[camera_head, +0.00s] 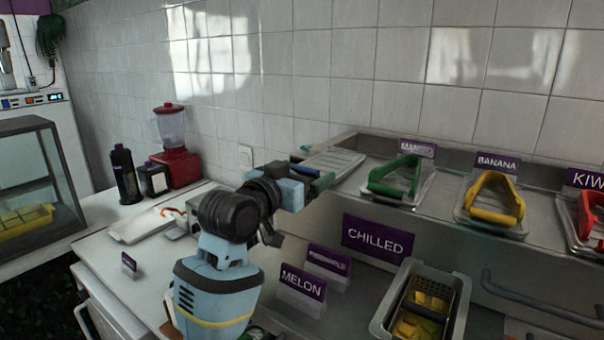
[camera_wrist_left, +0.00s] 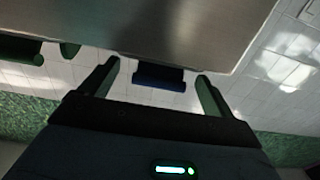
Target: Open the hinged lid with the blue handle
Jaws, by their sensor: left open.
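The hinged lid (camera_head: 338,161) is a ribbed, clear-grey panel at the left end of the steel counter in the head view. Part of its blue handle (camera_head: 303,158) shows just behind my left gripper (camera_head: 312,181). In the left wrist view the dark blue handle (camera_wrist_left: 158,77) appears between the two open fingers of my left gripper (camera_wrist_left: 155,88), with a gap on each side. A broad metal surface (camera_wrist_left: 190,30) fills the top of that view. I cannot tell whether the fingers touch anything. My left arm hides part of the lid's left side. My right gripper is not in view.
Lids with green (camera_head: 396,176), yellow (camera_head: 494,199) and red (camera_head: 590,217) handles stand to the right. A CHILLED sign (camera_head: 378,239) and a fruit bin (camera_head: 380,322) are in front. A red blender (camera_head: 176,160) stands back left by the tiled wall.

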